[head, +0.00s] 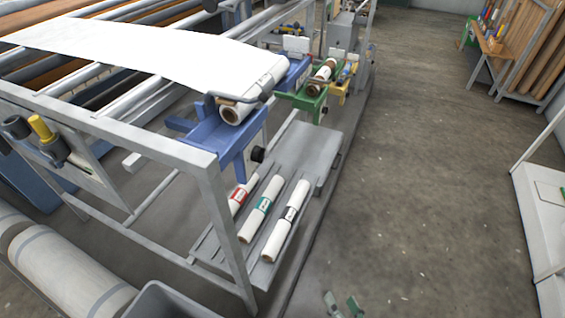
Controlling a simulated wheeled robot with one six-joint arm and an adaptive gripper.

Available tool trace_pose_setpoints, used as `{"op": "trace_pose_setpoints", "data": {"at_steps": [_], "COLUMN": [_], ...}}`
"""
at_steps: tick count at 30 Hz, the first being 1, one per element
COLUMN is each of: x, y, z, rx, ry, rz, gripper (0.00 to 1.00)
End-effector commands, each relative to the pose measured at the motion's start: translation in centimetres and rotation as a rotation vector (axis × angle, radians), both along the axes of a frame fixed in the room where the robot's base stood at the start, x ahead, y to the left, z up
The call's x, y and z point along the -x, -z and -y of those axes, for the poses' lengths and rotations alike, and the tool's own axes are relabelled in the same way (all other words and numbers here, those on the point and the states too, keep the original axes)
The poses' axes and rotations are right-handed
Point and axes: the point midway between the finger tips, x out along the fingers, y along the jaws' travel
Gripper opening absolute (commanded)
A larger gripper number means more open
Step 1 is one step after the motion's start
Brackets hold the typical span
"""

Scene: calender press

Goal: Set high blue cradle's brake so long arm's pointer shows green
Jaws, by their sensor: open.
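The high blue cradle (213,133) is fixed at the near end of the grey frame. It holds a white roll (262,88), from which a white sheet runs up to the left. A dark curved arm (221,97) lies at the roll's near end. A black knob (258,154) sits low beside the cradle; I cannot tell if it is the brake. No pointer or green mark is readable on the blue cradle from here.
A green cradle (298,101) with a roll and a yellow cradle (341,90) stand behind. A low grey shelf (312,143) carries three white rolls. A grey bin (165,300) is near left. Open floor (430,170) lies to the right, before a white table (540,215).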

Motion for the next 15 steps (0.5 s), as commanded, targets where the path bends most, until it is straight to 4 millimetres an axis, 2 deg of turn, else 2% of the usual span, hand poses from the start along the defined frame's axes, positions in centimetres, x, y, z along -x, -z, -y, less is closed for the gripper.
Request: {"op": "trace_pose_setpoints", "data": {"at_steps": [1, 8, 15], "x": [-2.1, -9.3, -15.7], "y": [-0.5, -3.4, -9.1], "z": [-0.6, -3.7, -6.7], "rx": [-0.029, -0.159, -0.265], "ry": [-0.026, -0.182, -0.386], "rz": [0.007, 0.019, 0.062], "gripper": [0.67, 0.67, 0.67]}}
